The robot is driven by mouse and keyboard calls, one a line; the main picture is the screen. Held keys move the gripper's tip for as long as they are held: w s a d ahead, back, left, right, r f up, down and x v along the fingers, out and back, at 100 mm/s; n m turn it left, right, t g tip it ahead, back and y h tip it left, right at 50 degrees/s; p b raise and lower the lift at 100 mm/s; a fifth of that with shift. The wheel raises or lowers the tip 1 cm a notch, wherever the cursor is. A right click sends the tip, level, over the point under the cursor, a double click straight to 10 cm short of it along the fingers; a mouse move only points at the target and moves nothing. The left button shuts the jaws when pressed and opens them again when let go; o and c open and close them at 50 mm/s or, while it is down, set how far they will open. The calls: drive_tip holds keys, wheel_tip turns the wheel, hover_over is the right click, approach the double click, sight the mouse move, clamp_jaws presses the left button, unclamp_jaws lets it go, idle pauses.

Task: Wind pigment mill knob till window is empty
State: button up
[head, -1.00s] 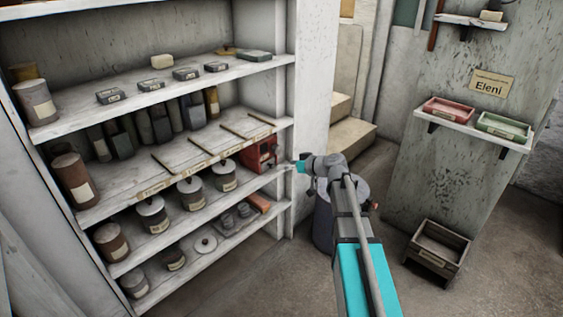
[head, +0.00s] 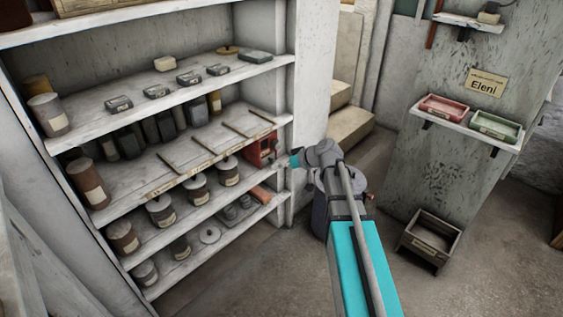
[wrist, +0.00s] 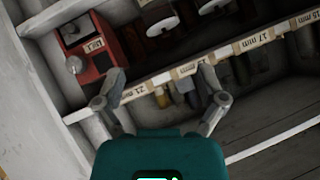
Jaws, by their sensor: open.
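The pigment mill is a small red box (head: 262,149) at the right end of a middle shelf in the head view. In the wrist view the red mill (wrist: 105,37) is at upper left, with a grey round knob (wrist: 75,64) and a pale label on its front. A dark recess shows beside the knob; I cannot tell whether it is the window or what it holds. My gripper (head: 284,162) is just right of the mill in the head view. In the wrist view my gripper (wrist: 163,71) has its fingers spread and empty, apart from the knob.
The shelf edge (wrist: 165,77) with millimetre labels crosses the wrist view near my fingers. Lidded jars (head: 195,187) stand on the shelf below. The upright shelf end is close to my gripper. A grey drum (head: 323,205) stands behind my arm. A wooden crate (head: 416,251) sits on the floor.

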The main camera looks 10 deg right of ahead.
drive_tip(key=shift+m+g+h, duration=0.3)
drive_tip(key=shift+g+h, duration=0.3)
drive_tip(key=shift+g, duration=0.3)
drive_tip(key=shift+s+a+r+p, duration=0.2)
drive_tip(key=shift+s+r+p, duration=0.4)
drive_tip(key=shift+s+p, duration=0.4)
drive_tip(key=shift+s+a+r+p, duration=0.2)
drive_tip(key=shift+s+r+p, duration=0.4)
drive_tip(key=shift+s+p, duration=0.4)
drive_tip(key=shift+w, duration=0.15)
drive_tip(key=s+d+f+m+g+h, duration=0.1)
drive_tip(key=s+f+m+g+h, duration=0.2)
drive_tip(key=s, duration=0.6)
drive_tip(key=s+d+f+m+g+h, duration=0.25)
drive_tip(key=s+h, duration=0.25)
drive_tip(key=s, duration=0.3)
wheel_tip(320, 180, up, 22)
drive_tip(key=p, duration=2.2)
drive_tip(key=shift+s+a+t+p, duration=0.25)
drive_tip(key=shift+t+p, duration=0.1)
drive_tip(key=shift+r+n, duration=0.1)
drive_tip(key=shift+n, duration=0.15)
